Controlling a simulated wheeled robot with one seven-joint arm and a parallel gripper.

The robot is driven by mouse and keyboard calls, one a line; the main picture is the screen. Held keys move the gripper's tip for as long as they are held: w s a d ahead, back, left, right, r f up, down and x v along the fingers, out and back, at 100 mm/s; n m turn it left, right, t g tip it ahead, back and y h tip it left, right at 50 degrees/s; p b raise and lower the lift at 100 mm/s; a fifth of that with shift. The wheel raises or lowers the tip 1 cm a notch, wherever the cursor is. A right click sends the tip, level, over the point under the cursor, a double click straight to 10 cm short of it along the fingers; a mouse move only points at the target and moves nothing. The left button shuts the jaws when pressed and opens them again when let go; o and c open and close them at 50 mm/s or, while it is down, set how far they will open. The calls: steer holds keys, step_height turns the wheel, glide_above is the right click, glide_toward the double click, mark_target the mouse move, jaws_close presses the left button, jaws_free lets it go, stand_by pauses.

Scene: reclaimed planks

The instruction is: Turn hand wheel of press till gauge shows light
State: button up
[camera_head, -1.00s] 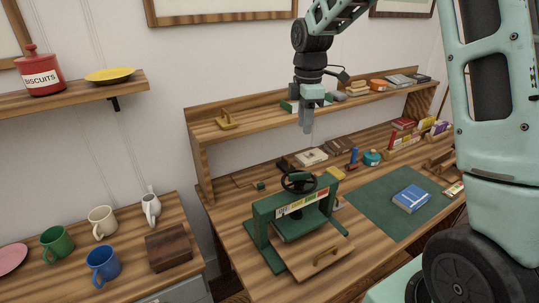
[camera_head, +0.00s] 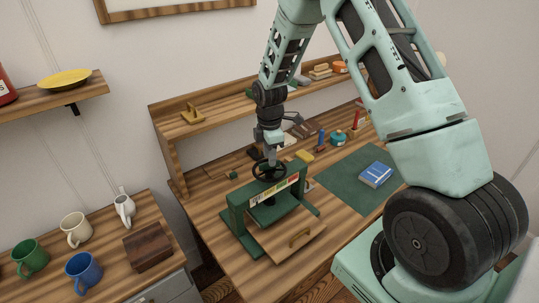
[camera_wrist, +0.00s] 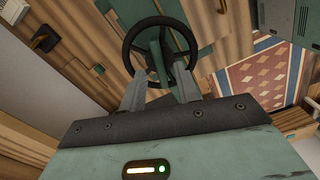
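The green press (camera_head: 236,217) stands on the desk with a wooden drawer-like board with a handle at its front. Its black hand wheel (camera_head: 258,174) sits on top, and the coloured gauge strip (camera_head: 288,186) runs along the front of its crossbeam. The gauge's pointer and words are too small to read. My gripper (camera_head: 269,156) points down just above the wheel. In the wrist view, the wheel (camera_wrist: 127,47) lies beyond my fingertips (camera_wrist: 160,76). The two fingers are apart, near the wheel's lower rim; I cannot tell whether they touch it.
A green mat (camera_head: 340,185) with a blue book (camera_head: 375,174) lies right of the press. A shelf (camera_head: 170,125) runs behind the desk. Mugs and a dark wooden box (camera_head: 148,246) stand on the side table at left. The air around the wheel looks clear.

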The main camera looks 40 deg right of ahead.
steer(key=shift+f, duration=0.95)
jaws_close()
steer(key=shift+m, duration=0.3)
steer(key=m+b, duration=0.1)
steer(key=m, duration=0.1)
steer(key=shift+m, duration=0.3)
steer(key=shift+m+b, duration=0.95)
steer(key=shift+m, duration=1.25)
steer(key=shift+w, duration=0.1)
